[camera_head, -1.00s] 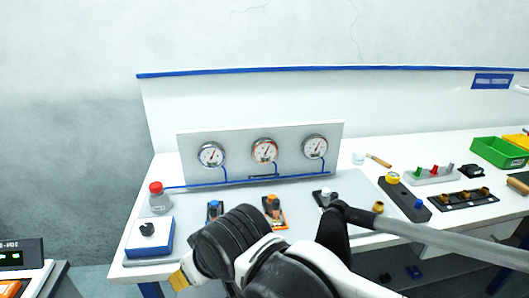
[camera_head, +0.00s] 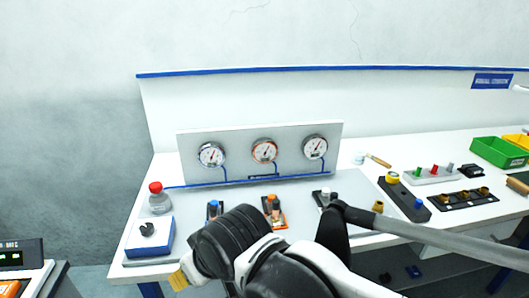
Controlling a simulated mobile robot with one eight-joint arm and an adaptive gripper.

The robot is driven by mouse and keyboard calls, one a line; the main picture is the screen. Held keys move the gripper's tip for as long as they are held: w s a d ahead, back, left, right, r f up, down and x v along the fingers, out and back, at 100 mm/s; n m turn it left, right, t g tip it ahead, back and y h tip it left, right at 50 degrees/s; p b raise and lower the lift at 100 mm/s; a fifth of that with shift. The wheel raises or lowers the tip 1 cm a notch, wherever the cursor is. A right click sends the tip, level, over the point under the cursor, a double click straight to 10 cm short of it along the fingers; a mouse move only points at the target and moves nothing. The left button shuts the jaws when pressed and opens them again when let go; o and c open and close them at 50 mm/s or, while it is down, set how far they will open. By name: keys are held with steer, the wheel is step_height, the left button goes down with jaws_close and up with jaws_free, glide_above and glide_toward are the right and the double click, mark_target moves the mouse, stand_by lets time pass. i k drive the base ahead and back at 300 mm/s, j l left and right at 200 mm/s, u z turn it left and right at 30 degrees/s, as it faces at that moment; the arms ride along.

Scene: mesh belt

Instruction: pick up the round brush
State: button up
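A small piece with a pale round head (camera_head: 360,158) and a brown wooden handle (camera_head: 379,161) lies near the back of the white bench, right of the gauge panel. It looks like the round brush, but it is too small to be sure. My arm (camera_head: 235,242) fills the lower middle of the view, in front of the bench and well short of this piece. My gripper cannot be made out, and the arm hides part of the bench's front.
The gauge panel (camera_head: 233,158) stands at the back left. A black block (camera_head: 408,200), fittings strip (camera_head: 464,200) and green bin (camera_head: 499,152) sit at the right. Bare bench surrounds the brush-like piece.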

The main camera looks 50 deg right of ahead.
mark_target(380, 161)
steer(key=l+z, duration=0.1)
steer(key=z, duration=0.35)
steer(key=l+z, duration=0.1)
steer(key=z, duration=0.35)
steer(key=l+z, duration=0.1)
steer(key=z, duration=0.35)
steer(key=l+z, duration=0.1)
steer(key=z, duration=0.3)
steer(key=l+z, duration=0.1)
steer(key=z, duration=0.35)
steer(key=i+j, duration=0.05)
